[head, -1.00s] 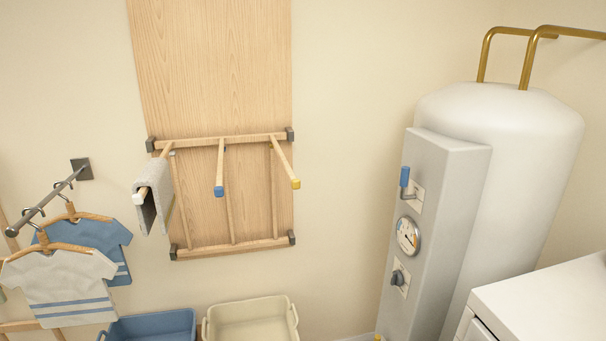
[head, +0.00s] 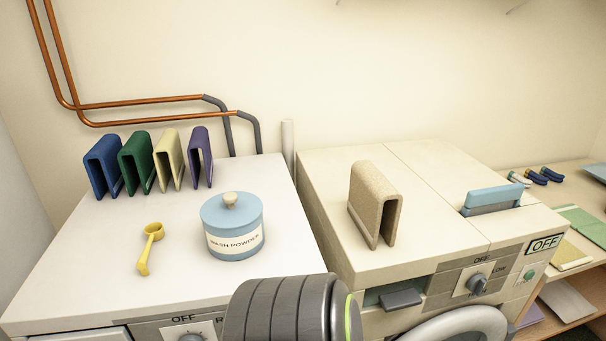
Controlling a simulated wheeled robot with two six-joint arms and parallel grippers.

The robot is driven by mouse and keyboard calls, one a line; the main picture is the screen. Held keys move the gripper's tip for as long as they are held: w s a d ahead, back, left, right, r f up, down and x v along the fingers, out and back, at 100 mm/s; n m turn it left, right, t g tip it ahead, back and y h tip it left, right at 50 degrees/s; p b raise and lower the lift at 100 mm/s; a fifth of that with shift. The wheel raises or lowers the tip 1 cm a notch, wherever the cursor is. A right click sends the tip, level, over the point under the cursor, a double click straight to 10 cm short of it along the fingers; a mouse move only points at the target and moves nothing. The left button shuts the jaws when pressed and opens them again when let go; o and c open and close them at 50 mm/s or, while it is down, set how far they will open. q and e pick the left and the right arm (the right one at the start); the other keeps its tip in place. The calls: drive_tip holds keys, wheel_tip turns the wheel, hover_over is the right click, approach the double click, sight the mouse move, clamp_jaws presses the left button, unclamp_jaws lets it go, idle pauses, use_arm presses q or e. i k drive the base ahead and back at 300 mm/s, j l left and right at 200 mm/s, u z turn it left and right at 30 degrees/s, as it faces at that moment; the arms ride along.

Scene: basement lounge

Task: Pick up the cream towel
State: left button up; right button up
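A cream towel (head: 168,158), pale yellow and folded over into an upright arch, stands on the white machine top at the left. It is between a green towel (head: 137,164) and a purple towel (head: 201,156), with a blue towel (head: 103,166) at the row's left end. A larger tan, speckled folded towel (head: 374,203) stands alone on the machine to the right. Neither gripper is in view. A dark ribbed part, probably one of my arm links, shows at the bottom middle.
A blue wash powder jar (head: 232,227) and a yellow scoop (head: 151,247) are on the white top (head: 95,262) in front of the towels. Copper pipes (head: 140,102) run along the wall behind. A light blue brush-like item (head: 493,198) lies on the right machine.

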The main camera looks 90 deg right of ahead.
sight(374, 205)
drive_tip(key=z, duration=3.15)
